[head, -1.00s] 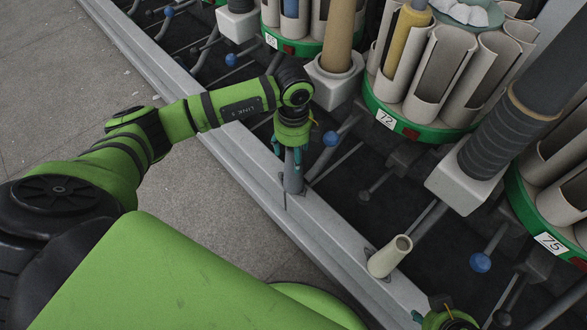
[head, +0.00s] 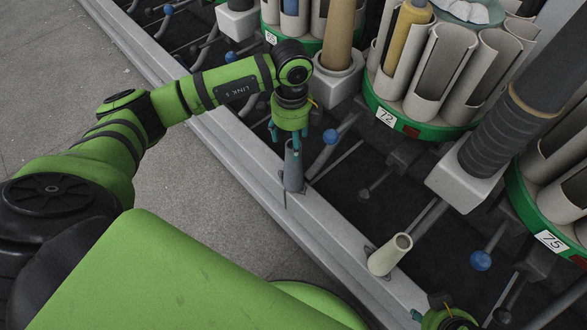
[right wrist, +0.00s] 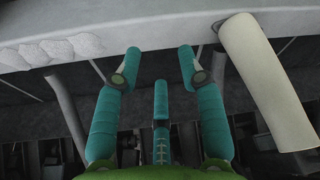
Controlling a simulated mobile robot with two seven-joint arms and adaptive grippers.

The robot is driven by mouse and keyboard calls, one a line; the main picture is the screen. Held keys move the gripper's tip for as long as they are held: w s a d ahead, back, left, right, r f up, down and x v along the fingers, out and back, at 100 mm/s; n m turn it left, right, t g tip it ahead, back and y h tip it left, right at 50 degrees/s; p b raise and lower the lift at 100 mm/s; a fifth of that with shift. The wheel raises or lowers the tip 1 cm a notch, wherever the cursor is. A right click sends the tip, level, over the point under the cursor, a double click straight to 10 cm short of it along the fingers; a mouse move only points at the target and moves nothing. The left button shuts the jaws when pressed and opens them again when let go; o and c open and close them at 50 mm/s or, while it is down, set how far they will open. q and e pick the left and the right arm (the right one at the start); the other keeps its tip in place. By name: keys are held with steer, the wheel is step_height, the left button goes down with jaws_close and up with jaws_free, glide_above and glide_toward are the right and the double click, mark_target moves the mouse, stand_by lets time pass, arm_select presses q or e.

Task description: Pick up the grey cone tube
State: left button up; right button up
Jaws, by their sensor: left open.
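The grey cone tube (head: 293,172) stands upright at the light grey rail in the head view, its narrower end up. My left gripper (head: 287,135) is open just above it, teal fingers pointing down; the fingertips are near the tube's top, and I cannot tell whether they touch it. A cream cone tube (head: 390,255) stands tilted farther along the rail. My right gripper (head: 447,318) is cut off at the bottom of the head view. In the right wrist view my right gripper (right wrist: 158,55) has its fingers spread and empty, left of the cream tube (right wrist: 265,85).
The rail (head: 240,150) runs diagonally along the machine's edge. Blue-knobbed levers (head: 331,137) stick out close to the grey tube. A white block (head: 335,85) holding a tan cone and the green carousel marked 72 (head: 420,128) stand behind. Grey floor (head: 190,200) is clear at left.

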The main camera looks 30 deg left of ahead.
mark_target(293, 166)
arm_select(q)
steer(key=f, duration=0.1)
steer(key=f+b, duration=0.1)
steer(key=f, duration=0.1)
steer(key=shift+s+d+f, duration=0.1)
steer(key=shift+s+d, duration=0.1)
steer(key=shift+d, duration=0.15)
steer(key=shift+f, duration=0.75)
steer(key=c, duration=1.1)
arm_select(e)
steer(key=w+r+t, duration=0.1)
steer(key=w+a+r+t, duration=0.1)
steer(key=w, duration=0.1)
steer(key=w+r+t, duration=0.1)
steer(key=shift+w+a+r+y, duration=0.1)
steer(key=shift+w+a+y, duration=0.1)
steer(key=shift+a+y, duration=0.1)
